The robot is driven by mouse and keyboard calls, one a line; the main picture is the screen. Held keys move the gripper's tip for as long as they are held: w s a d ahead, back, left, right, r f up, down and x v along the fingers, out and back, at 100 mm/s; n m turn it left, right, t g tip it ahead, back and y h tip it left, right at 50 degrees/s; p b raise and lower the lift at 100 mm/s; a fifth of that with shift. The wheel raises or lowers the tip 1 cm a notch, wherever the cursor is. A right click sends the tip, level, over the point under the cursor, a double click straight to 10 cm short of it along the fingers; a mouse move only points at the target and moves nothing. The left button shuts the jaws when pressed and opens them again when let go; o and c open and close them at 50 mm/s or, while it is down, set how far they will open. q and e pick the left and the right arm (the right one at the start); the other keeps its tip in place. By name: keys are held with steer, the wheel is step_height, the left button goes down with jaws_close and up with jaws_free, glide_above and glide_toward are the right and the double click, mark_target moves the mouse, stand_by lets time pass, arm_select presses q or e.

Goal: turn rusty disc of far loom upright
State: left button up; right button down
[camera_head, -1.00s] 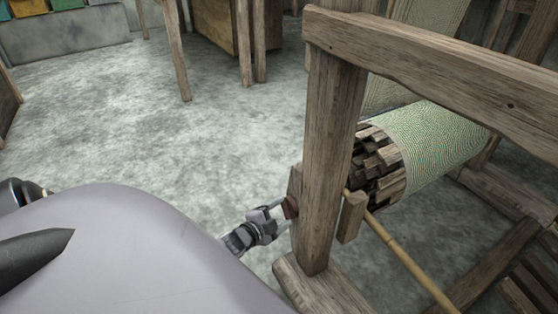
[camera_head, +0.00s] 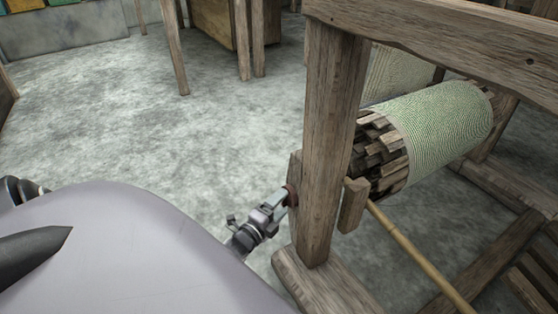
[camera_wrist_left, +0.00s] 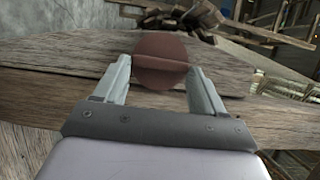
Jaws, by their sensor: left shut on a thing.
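The rusty disc (camera_head: 292,195) is a small reddish-brown piece on the left side of the loom's thick upright post (camera_head: 329,150). In the left wrist view the rusty disc (camera_wrist_left: 160,62) shows a rounded face with a faint line across it, between the two fingers. My left gripper (camera_head: 284,197) is shut on it, one finger at each side. The left gripper also shows in the left wrist view (camera_wrist_left: 158,72). In the head view the fingers and post edge partly hide the disc, so its exact turn is hard to tell. My right gripper is not in view.
A roll of green woven cloth (camera_head: 440,125) on a slatted wooden drum lies right of the post. A bamboo pole (camera_head: 410,250) runs from a small block to the lower right. A heavy beam (camera_head: 450,40) crosses above. Open concrete floor (camera_head: 110,120) lies to the left.

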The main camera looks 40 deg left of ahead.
arm_select(q)
steer(key=shift+d, duration=0.1)
stand_by(0.3)
steer(key=o, duration=1)
steer(key=shift+o, duration=0.2)
steer(key=shift+s, duration=0.3)
steer(key=s+p, duration=0.2)
steer(key=s, duration=0.4)
steer(key=shift+s+d+p, duration=0.25)
steer(key=shift+d+p, duration=0.05)
steer(key=shift+d, duration=0.05)
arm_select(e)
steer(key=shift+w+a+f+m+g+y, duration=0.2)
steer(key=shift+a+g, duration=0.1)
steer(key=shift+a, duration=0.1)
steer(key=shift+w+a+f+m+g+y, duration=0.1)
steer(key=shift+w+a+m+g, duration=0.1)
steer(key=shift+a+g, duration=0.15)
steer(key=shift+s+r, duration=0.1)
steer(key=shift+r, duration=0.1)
